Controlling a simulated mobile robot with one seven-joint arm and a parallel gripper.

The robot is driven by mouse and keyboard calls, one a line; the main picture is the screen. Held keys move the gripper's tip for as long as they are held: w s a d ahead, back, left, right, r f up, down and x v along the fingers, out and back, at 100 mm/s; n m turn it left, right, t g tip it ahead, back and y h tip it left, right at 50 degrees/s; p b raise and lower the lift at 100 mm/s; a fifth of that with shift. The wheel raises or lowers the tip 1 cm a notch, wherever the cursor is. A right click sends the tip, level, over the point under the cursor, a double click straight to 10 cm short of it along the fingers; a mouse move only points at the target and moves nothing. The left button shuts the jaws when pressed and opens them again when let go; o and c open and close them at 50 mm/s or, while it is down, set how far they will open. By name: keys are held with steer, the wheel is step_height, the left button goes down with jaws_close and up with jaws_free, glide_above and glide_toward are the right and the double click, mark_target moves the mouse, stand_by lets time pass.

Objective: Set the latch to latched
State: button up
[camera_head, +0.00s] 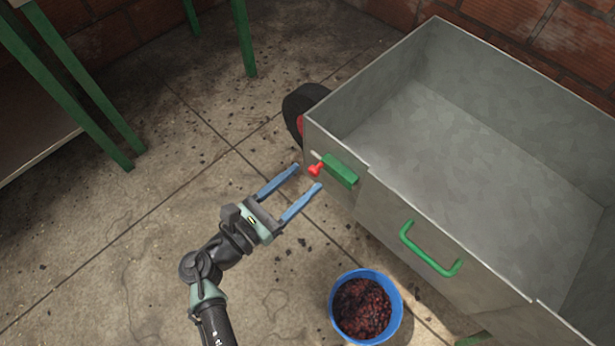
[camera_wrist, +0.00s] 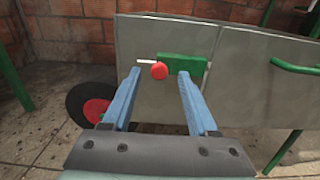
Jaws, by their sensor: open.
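The latch is a green block (camera_head: 341,171) with a red knob (camera_head: 315,170) and a thin pale bolt (camera_head: 316,155) on the side of a grey metal bin (camera_head: 372,205). In the wrist view the red knob (camera_wrist: 159,70) lies at the left end of the green block (camera_wrist: 186,68), and the bolt (camera_wrist: 146,62) sticks out to the left. My gripper (camera_head: 308,176) is open, its two blue fingers pointing at the latch. In the wrist view the knob shows between the fingertips (camera_wrist: 160,72). The fingers hold nothing; whether they touch the latch I cannot tell.
A green handle (camera_head: 428,252) sticks out of the bin's side, right of the latch. A black wheel (camera_head: 303,103) with a red hub is at the bin's left corner. A blue bucket (camera_head: 399,303) of dark red fruit stands below. Green-legged furniture (camera_head: 75,75) is at left.

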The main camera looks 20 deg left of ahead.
steer(key=shift+x, duration=1.25)
jaws_close()
steer(key=shift+a, duration=0.1)
stand_by(0.4)
